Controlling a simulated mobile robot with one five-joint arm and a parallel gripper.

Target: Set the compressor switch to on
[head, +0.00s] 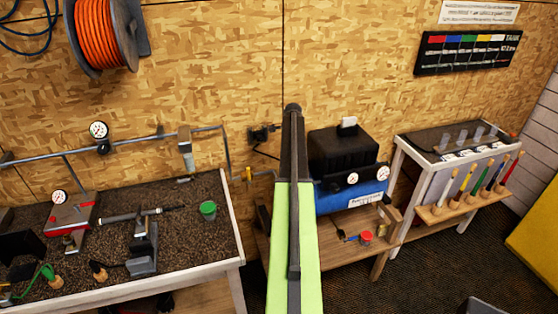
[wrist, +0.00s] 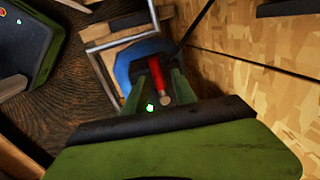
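The compressor, a blue tank (head: 350,198) with a black box-shaped top (head: 342,150), sits on a low wooden stand right of centre in the head view. The tank's round blue end (wrist: 128,62) shows in the wrist view. A red lever-like piece with a tan end (wrist: 158,80), perhaps the switch, shows in front of it. My gripper (wrist: 156,72) has its green fingers apart, one on each side of the red piece. I cannot tell whether they touch it. A small green light (wrist: 150,107) glows beside it. In the head view my arm hides the gripper and the tank's left end.
A workbench (head: 110,235) with a vise and tools stands at left, with a pipe and gauge (head: 98,130) behind it. A white-legged table (head: 420,150) with a brush rack stands right of the compressor. The OSB wall is close behind.

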